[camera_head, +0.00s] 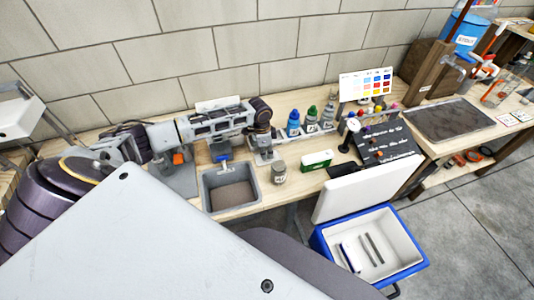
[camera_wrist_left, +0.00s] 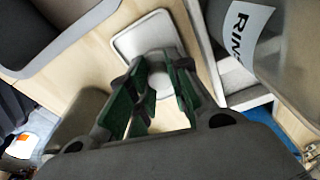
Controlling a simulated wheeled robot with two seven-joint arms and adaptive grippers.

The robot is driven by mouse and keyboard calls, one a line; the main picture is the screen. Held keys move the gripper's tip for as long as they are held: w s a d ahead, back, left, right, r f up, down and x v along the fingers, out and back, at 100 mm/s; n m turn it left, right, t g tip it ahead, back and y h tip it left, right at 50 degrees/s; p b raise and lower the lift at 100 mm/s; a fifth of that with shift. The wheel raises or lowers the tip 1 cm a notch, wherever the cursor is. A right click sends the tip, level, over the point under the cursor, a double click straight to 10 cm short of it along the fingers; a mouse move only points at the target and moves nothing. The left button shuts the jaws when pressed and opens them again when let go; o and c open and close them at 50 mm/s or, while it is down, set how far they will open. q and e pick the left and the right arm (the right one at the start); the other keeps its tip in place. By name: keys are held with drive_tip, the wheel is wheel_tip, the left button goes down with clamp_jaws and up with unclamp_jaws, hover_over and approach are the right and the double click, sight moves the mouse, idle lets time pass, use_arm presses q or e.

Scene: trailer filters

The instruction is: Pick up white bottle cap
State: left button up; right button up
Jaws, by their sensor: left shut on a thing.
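My left gripper (camera_head: 264,158) reaches in from the left over the bench, between the sink and the row of bottles. In the left wrist view its green-padded fingers (camera_wrist_left: 155,92) are shut on a small round white cap (camera_wrist_left: 158,80), which shows between the fingertips. The cap is over or close to a pale rounded tray (camera_wrist_left: 132,42); I cannot tell whether it touches it. In the head view the cap is hidden by the gripper. My right gripper is not in view.
A sink (camera_head: 232,190) lies left of the gripper. A grey jar (camera_head: 279,173) and a green-and-white box (camera_head: 317,160) stand in front. A blue-capped bottle (camera_head: 293,124) stands close to the right. A blue cooler (camera_head: 322,246) stands below the bench, its white lid (camera_head: 365,188) up.

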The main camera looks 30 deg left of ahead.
sight(267, 153)
use_arm(q)
wheel_tip(267, 153, up, 8)
drive_tip(key=shift+f, duration=0.1)
drive_tip(key=shift+r, duration=0.85)
